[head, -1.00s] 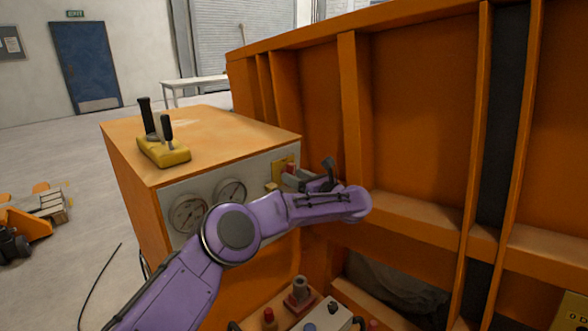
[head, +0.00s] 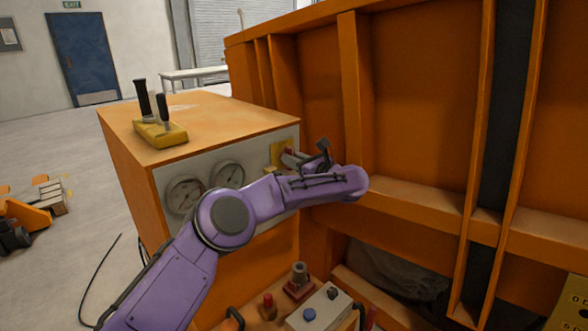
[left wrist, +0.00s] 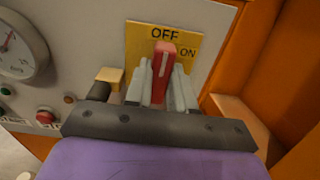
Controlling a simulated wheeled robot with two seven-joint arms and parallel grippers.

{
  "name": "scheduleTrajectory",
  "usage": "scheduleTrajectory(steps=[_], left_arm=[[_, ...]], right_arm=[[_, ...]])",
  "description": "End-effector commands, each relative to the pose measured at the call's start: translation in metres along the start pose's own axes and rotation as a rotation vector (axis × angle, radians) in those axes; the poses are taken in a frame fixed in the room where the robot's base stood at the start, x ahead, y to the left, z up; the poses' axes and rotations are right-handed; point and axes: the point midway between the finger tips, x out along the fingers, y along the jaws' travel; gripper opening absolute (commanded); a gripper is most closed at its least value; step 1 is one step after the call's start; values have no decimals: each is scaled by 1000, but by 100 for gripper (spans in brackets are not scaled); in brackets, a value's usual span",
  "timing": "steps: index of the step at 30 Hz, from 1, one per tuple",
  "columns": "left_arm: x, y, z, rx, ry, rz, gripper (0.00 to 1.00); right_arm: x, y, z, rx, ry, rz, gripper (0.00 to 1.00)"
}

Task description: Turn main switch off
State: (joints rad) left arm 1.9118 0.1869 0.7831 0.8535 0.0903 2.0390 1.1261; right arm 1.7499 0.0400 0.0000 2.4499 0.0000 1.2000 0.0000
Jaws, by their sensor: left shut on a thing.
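The main switch has a red handle (left wrist: 162,72) on a yellow plate (left wrist: 190,48) marked OFF at the top and ON at the right. In the left wrist view the handle stands nearly upright, its tip just under the word OFF. My left gripper (left wrist: 160,75) is shut on the handle, with a grey finger on each side of it. In the head view the yellow plate (head: 279,156) is on the cabinet's front panel, and my left gripper (head: 292,156) is at it, partly hidden by my purple arm. My right gripper is not in view.
The orange cabinet (head: 200,118) carries a yellow joystick box (head: 160,134) on top and gauges (head: 186,194) on its front. A tall orange ribbed wall (head: 420,110) stands close at the right. A control box with a blue button (head: 309,314) is below.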

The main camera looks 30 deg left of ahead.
Motion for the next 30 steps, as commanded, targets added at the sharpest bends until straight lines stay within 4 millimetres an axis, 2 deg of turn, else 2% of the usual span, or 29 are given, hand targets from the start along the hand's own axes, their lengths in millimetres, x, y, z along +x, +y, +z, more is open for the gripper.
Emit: scheduleTrajectory(steps=[1,2,10,11,13,23,26,30], left_arm=[[1,0,-6,-22,-4,0,0],[1,0,-4,-31,-4,0,0],[0,0,2,-39,-3,-1,0],[0,0,2,-39,-3,0,27],[0,0,2,-38,-2,0,49],[-4,0,0,-36,-2,-2,49],[-19,-1,-2,-36,-4,-5,49],[-54,-1,-4,-38,-5,-5,49]], right_arm=[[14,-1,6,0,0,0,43],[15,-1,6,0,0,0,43],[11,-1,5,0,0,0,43],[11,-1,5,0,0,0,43],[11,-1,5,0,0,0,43],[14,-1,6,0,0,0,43],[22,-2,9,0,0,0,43],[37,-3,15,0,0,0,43]])
